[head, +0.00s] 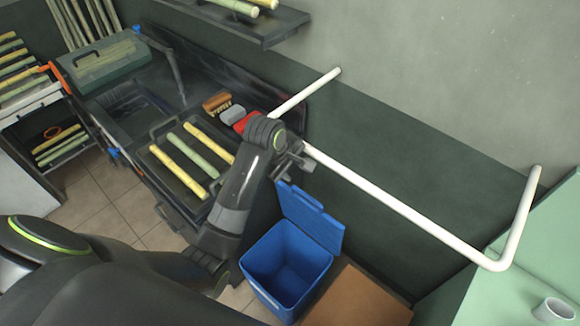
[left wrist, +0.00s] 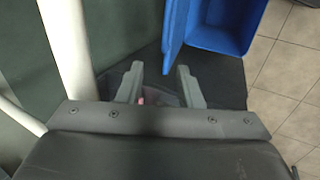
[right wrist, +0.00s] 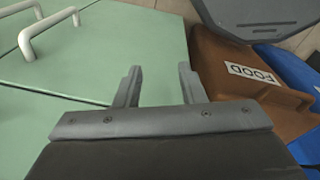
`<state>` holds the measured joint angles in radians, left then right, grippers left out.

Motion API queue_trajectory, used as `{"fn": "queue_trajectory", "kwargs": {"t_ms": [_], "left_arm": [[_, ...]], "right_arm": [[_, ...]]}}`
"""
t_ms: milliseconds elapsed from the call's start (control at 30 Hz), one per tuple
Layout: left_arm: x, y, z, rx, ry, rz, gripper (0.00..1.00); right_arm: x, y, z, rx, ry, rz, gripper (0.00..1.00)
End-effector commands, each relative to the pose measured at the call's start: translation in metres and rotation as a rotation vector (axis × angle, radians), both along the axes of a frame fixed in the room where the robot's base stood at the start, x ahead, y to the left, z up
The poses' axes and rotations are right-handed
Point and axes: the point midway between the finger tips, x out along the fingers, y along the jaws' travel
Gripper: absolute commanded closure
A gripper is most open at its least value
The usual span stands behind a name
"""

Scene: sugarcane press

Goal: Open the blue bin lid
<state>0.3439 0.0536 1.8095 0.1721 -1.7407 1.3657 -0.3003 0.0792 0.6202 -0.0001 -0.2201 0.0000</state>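The blue bin (head: 287,268) stands on the floor in the head view, with its inside showing. Its blue lid (head: 311,218) is raised, tilted up at the back toward the wall. My left gripper (head: 297,165) is above and behind the lid, close to the white rail, and looks apart from the lid. In the left wrist view my left gripper (left wrist: 158,85) has its fingers spread with nothing between them; the blue bin (left wrist: 222,22) is at the top. My right gripper (right wrist: 158,85) is open and empty over a pale green surface. It is not seen in the head view.
A white rail (head: 400,208) runs along the wall behind the bin. A brown bin (head: 358,300), labelled FOOD in the right wrist view (right wrist: 253,74), stands right of the blue one. A tray of cane (head: 170,187) is on the counter at left. Pale green cabinets (head: 530,262) are at right.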

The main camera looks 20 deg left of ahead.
Motion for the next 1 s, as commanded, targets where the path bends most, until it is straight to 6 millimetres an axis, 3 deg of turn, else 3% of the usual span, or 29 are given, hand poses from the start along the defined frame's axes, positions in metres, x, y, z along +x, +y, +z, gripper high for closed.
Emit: {"fn": "queue_trajectory", "kwargs": {"t_ms": [400,567,667,1000], "left_arm": [[-0.001,0.001,0.001,0.001,0.003,0.000,0.67],[-0.007,0.004,-0.005,0.014,0.000,-0.014,0.87],[0.001,0.011,-0.027,0.035,-0.058,-0.001,1.00],[0.027,0.060,-0.111,0.240,-0.430,0.014,1.00]], "right_arm": [[0.000,0.000,0.000,0.000,0.000,0.000,0.64],[0.000,0.000,-0.002,0.000,0.000,0.000,0.64],[0.000,0.000,-0.019,0.000,0.000,0.000,0.64],[0.000,0.000,-0.094,0.000,0.000,0.000,0.64]]}}
